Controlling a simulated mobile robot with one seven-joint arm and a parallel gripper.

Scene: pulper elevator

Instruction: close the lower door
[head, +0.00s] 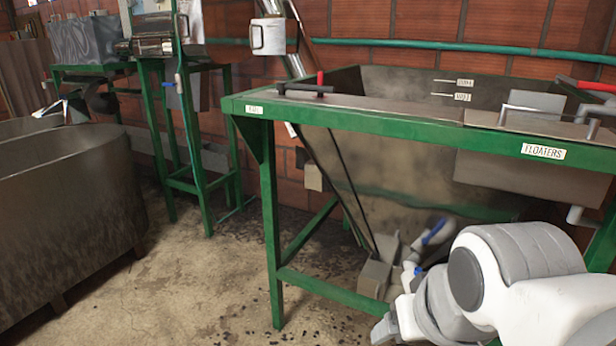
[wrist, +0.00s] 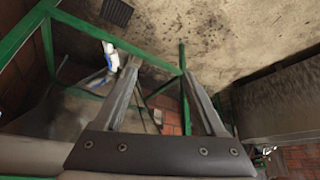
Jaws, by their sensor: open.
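In the head view a steel hopper (head: 390,180) with sloping sides hangs in a green frame (head: 272,230). At its lower end are a small grey metal chute (head: 375,275) and a pipe with a blue lever (head: 437,231). I cannot tell for sure which part is the lower door. The white and blue pipe piece (wrist: 110,57) shows beside the left fingertip.
Green frame bars (wrist: 108,37) cross close by the fingers in the wrist view. A large metal tank (head: 70,215) stands at left, and a second green stand (head: 165,150) behind. A dark grate (wrist: 117,12) lies on the floor.

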